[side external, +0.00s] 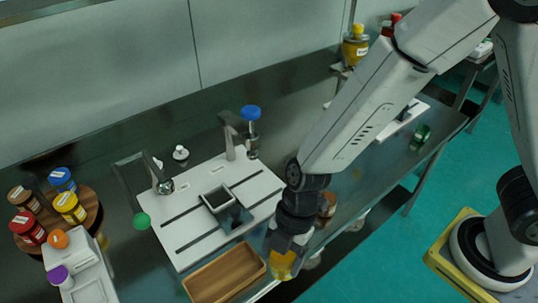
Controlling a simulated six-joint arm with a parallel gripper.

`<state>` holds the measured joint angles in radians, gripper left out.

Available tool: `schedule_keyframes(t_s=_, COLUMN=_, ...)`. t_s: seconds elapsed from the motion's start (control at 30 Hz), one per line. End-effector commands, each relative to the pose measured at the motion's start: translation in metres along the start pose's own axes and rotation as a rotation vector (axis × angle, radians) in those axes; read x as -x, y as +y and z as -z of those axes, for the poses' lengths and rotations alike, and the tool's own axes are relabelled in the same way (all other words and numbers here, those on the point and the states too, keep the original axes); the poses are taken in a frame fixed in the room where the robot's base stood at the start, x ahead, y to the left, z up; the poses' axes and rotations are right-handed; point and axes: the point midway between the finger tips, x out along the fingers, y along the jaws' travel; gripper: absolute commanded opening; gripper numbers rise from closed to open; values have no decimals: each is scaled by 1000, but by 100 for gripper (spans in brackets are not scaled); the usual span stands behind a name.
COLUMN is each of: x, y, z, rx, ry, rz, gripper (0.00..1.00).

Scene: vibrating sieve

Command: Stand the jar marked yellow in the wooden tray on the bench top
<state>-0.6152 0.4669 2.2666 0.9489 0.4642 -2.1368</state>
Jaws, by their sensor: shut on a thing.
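My gripper (287,243) points down and is shut on a jar with yellow contents (282,266). The jar hangs roughly upright, just right of the wooden tray (258,268). Its top is hidden by the gripper, and I cannot tell how high it is above the bench. The tray is a shallow brown rectangle near the front edge of the bench top and looks empty. Another yellow-lidded jar (70,208) stands on the round wooden stand (92,222) at the left.
The white sieve station (185,258) with a small dark square pan (220,203) lies behind the tray. Red, brown and blue-lidded jars share the round stand. A white caddy (90,275) with orange and purple tops is at lower left. An amber jar (327,207) stands behind my gripper.

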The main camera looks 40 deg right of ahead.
Motion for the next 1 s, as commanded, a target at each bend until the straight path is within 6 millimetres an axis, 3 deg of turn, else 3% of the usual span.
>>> schedule_keyframes(t_s=0.37, x=-6, y=9, z=2, rx=6, ry=0, rz=3, gripper=10)
schedule_keyframes(t_s=1.0, x=-49, y=87, z=10, rx=4, ry=0, rz=2, gripper=10)
